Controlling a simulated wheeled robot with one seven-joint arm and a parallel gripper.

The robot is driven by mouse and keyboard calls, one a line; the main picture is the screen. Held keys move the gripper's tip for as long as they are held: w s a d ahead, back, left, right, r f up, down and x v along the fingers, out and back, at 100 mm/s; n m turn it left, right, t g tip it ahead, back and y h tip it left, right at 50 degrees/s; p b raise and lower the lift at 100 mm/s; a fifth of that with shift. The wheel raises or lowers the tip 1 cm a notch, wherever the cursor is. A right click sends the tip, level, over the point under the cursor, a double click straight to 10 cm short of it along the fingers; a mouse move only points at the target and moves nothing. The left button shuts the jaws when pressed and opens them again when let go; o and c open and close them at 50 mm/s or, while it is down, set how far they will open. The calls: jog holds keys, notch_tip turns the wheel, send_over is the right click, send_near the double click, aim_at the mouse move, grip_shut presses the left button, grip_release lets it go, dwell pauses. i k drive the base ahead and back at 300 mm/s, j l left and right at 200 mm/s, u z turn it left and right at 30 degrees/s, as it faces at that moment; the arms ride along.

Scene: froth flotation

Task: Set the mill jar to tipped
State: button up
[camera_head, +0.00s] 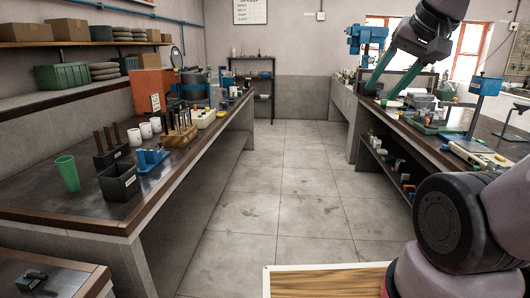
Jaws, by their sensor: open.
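A dark cylindrical vessel with blue bands (194,85) stands at the far part of the left bench, beside an orange box. It looks like the mill jar, but it is small and I cannot be sure. It appears upright. My gripper (379,94) is at the upper right, with two green fingers apart and pointing down and left. It looks empty, in front of the right bench in the picture and well away from the vessel.
The right bench (405,120) carries a blue stand (483,92) and trays. The tiled floor (285,190) between the benches is clear.

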aim_at(194, 86)
jog(key=i+z, duration=0.2)
jog(key=i, duration=1.85)
jog(key=i+u, duration=0.25)
jog(key=i, duration=0.3)
jog(key=i+l+u, duration=0.25)
jog(key=i, duration=0.3)
jog(key=i+j+u, duration=0.35)
jog(key=u, duration=0.15)
jog(key=i+u, duration=0.5)
jog(key=i, duration=0.15)
jog(key=j, duration=0.05)
